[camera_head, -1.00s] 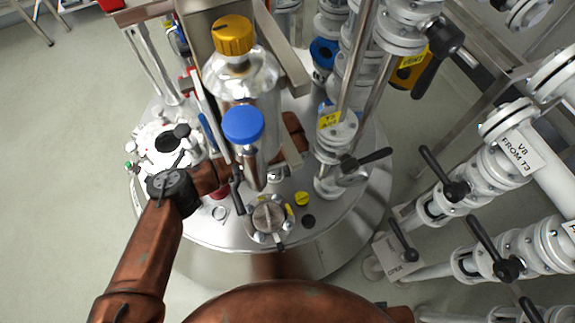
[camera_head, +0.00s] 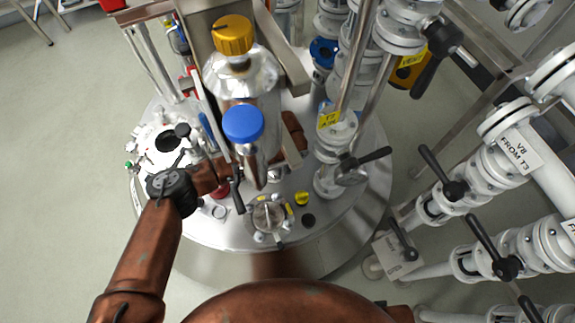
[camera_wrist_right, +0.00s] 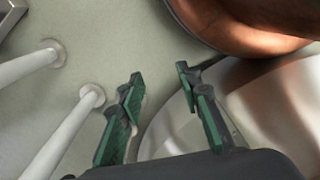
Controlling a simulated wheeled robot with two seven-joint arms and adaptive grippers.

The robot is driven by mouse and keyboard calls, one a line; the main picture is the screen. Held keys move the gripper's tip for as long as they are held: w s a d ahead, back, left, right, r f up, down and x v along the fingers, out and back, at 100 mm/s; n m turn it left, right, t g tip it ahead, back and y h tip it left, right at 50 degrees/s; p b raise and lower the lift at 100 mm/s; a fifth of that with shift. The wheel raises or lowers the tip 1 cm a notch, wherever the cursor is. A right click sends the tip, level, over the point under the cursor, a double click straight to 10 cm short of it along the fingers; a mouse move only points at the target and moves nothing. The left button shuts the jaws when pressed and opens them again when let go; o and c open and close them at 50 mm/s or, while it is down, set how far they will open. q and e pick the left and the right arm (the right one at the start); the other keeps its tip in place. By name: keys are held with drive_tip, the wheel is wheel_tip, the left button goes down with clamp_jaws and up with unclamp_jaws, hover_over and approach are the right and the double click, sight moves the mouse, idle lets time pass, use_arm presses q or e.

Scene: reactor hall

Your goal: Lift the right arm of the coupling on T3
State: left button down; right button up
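The steel vessel (camera_head: 340,225) fills the middle of the head view, with a yellow T3 AIR label (camera_head: 329,119) on a pipe standing on its top. A blue-capped steel fitting (camera_head: 243,127) stands over the vessel top. A black lever (camera_head: 237,192) hangs beside it. I cannot tell for certain which fitting is the coupling.
A white fitting (camera_head: 158,145) and a round flanged port (camera_head: 270,216) sit on the vessel top. White valves with black levers (camera_head: 455,188) crowd the right side. Floor is free at the left.

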use_arm(q)
drive_tip(key=h+p, duration=0.2)
drive_tip(key=shift+d+r+h, duration=0.2)
drive_tip(key=shift+r+h, duration=0.2)
drive_tip(key=shift+d+r+g+h+b, duration=0.15)
drive_tip(key=shift+d+r+h, duration=0.1)
drive_tip(key=shift+h, duration=0.75)
drive_tip(key=shift+d+r+g+h+b, duration=0.15)
drive_tip(key=shift+r+h, duration=0.1)
drive_tip(key=shift+h, duration=0.75)
use_arm(e)
drive_tip(key=shift+s+d+f, duration=0.15)
drive_tip(key=shift+s+f, duration=0.1)
drive_tip(key=shift+f, duration=0.65)
drive_tip(key=shift+s+d+f, duration=0.15)
drive_tip(key=shift+s+f, duration=0.05)
drive_tip(key=shift+f, duration=0.75)
drive_tip(key=shift+s+d+f, duration=0.15)
drive_tip(key=shift+s+f, duration=0.1)
drive_tip(key=shift+f, duration=0.65)
drive_tip(key=shift+r, duration=0.1)
use_arm(q)
drive_tip(key=c, duration=1.9)
unclamp_jaws()
use_arm(e)
drive_tip(key=shift+w, duration=0.1)
use_arm(q)
drive_tip(key=shift+v, duration=3.75)
